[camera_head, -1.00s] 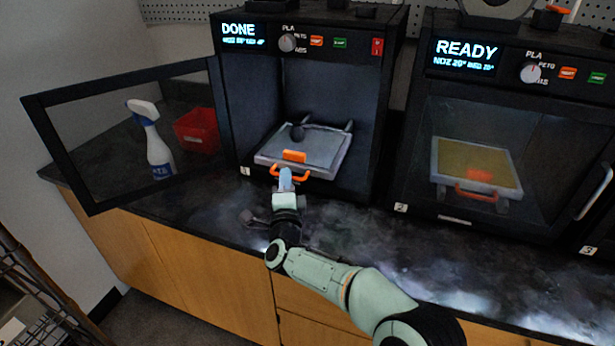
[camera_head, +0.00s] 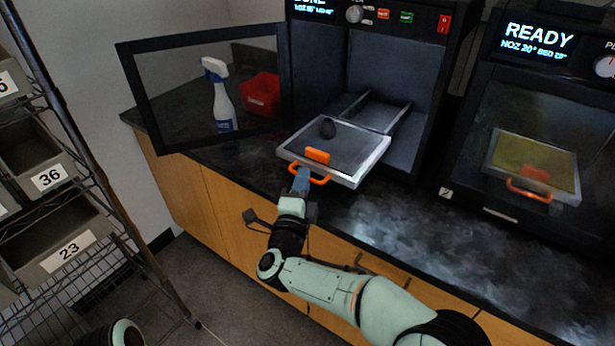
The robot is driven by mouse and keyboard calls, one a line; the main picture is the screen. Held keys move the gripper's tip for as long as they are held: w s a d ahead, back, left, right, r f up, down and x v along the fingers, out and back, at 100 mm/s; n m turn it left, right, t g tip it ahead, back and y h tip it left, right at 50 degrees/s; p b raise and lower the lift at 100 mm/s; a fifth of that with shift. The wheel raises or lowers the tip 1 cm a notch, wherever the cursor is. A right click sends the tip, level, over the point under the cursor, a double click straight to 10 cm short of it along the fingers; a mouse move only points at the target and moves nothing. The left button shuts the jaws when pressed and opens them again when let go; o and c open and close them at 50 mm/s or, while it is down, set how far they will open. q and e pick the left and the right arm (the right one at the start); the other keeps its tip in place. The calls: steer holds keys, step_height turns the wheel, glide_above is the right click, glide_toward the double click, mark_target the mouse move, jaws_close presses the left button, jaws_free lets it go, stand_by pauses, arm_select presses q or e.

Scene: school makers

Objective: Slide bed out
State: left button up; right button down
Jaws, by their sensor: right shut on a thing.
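The print bed (camera_head: 352,150) is a grey plate with a pale frame, sticking well out of the front of the open left printer (camera_head: 424,62) on its two rails (camera_head: 398,118).
The printer's door (camera_head: 205,90) stands open to the left, with a spray bottle (camera_head: 222,105) and a red bin (camera_head: 261,95) behind it. A second, closed printer (camera_head: 540,120) stands right. A rack with numbered bins (camera_head: 50,178) is at the far left. The counter (camera_head: 400,225) ahead is clear.

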steer(key=shift+s+a+f, duration=0.1)
steer(key=shift+a, duration=0.1)
steer(key=c, duration=1.2)
jaws_free()
steer(key=shift+s, duration=0.1)
arm_select(q)
steer(key=shift+s, duration=0.1)
arm_select(e)
steer(key=shift+s, duration=0.1)
arm_select(q)
steer(key=w+r, duration=0.1)
steer(key=w+r+t+p, duration=0.1)
steer(key=shift+w+d+r, duration=0.2)
steer(key=shift+w, duration=0.2)
arm_select(e)
steer(key=v, duration=1.3)
steer(key=shift+s, duration=0.15)
